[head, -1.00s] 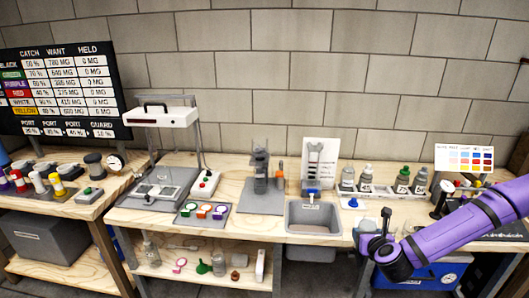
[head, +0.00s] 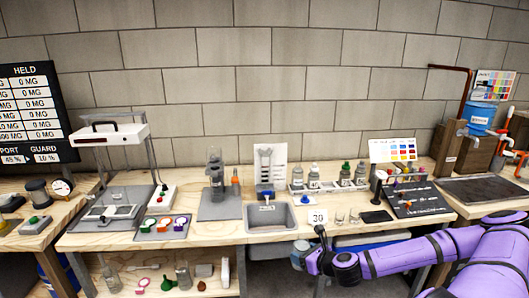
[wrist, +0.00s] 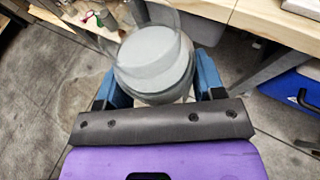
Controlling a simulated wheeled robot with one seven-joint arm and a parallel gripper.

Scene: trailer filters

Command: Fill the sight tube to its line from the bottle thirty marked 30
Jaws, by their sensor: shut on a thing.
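My gripper (wrist: 152,95) is shut on a clear, round glass vessel (wrist: 150,60) with a pale grey bottom, held between its blue fingers; no marking on it is readable. In the head view my gripper (head: 320,256) is in front of the bench, below a white card marked 30 (head: 317,217) at the bench edge. I cannot tell whether the held vessel is bottle 30. A clear upright tube (head: 265,165), seemingly the sight tube, stands before a white scale sheet, with a blue valve (head: 267,197) under it. Its level and line are too small to read.
A grey sink (head: 270,218) lies in front of the tube. A rack at its right holds several bottles (head: 313,176) with grey or green caps. Small glasses (head: 354,215) and a black pad (head: 376,216) stand right of the 30 card. A lower shelf holds loose items (head: 168,284).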

